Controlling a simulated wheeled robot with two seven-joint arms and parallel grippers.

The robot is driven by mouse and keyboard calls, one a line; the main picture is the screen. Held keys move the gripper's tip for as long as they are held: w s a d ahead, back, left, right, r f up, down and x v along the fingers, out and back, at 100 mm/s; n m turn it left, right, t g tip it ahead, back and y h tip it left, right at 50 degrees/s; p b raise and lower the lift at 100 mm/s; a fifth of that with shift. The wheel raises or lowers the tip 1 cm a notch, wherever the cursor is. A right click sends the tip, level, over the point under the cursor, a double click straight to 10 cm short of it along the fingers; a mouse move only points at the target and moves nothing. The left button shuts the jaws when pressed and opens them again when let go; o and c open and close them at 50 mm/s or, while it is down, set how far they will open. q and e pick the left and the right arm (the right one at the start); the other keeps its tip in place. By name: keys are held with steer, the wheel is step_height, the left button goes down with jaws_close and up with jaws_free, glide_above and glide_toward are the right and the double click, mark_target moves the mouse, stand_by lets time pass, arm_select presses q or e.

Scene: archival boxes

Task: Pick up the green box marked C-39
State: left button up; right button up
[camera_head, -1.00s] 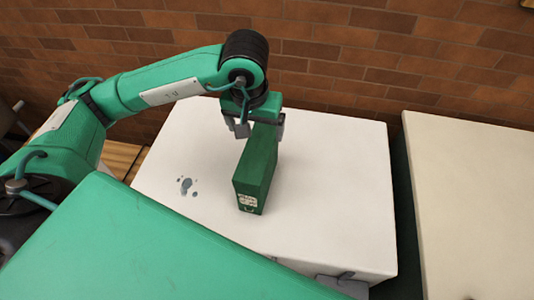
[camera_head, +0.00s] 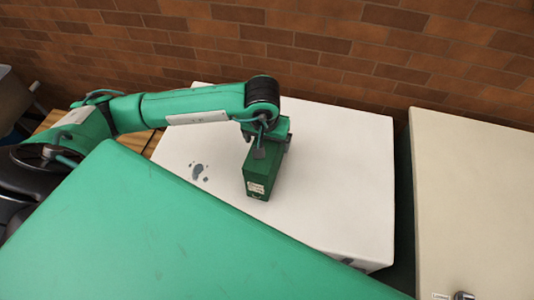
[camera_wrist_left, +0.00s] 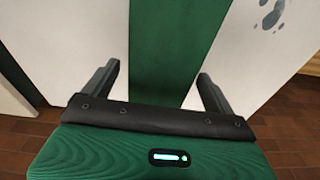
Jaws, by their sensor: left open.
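The green box (camera_head: 259,180) stands upright on the white cabinet top, with a small white label on its near end; the label's text is too small to read. My left gripper (camera_head: 272,148) is over the far part of the box, with its fingers on either side. In the left wrist view, the box's green top (camera_wrist_left: 172,45) runs between the two open fingers (camera_wrist_left: 157,85), with a gap on each side. My right gripper is not in view.
The white top (camera_head: 335,170) has free room around the box and some grey-blue spots at the left. A brick wall stands behind. A second pale cabinet (camera_head: 475,190) is at the right, across a dark gap.

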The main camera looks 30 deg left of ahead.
arm_select(q)
steer(key=shift+w+f+p, duration=0.2)
steer(key=shift+f+p, duration=0.15)
steer(key=shift+f, duration=0.95)
steer(key=shift+c, duration=0.2)
steer(key=c, duration=1.8)
steer(key=shift+r, duration=0.1)
jaws_close()
